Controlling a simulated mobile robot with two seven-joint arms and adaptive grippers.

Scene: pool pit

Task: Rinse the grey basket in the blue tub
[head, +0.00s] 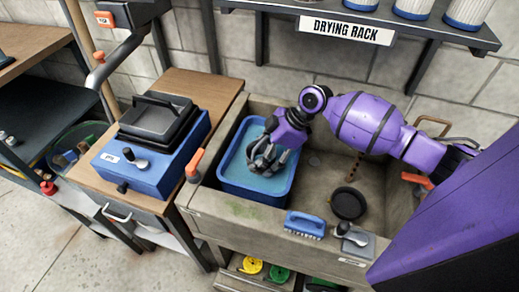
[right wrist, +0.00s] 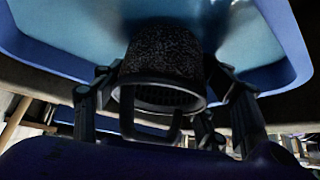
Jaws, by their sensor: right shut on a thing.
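The blue tub (head: 226,187) stands in the left part of the stone sink and holds light blue water. My right gripper (head: 266,160) points down into the tub; its fingers are at or near the water surface. In the right wrist view the dark grey mesh basket (right wrist: 162,50), with a squared handle loop, sits between the fingers of the right gripper (right wrist: 165,115), which is shut on it. The basket's far end reaches toward the water; I cannot tell how deep it is. In the head view the fingers largely hide the basket. My left gripper is not in view.
A black round bowl-like item (head: 348,203) lies in the sink, right of the tub. A blue brush (head: 305,225) and a grey block with a knob (head: 354,241) sit on the front rim. A blue machine (head: 152,150) stands left. The drying rack (head: 345,30) hangs above.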

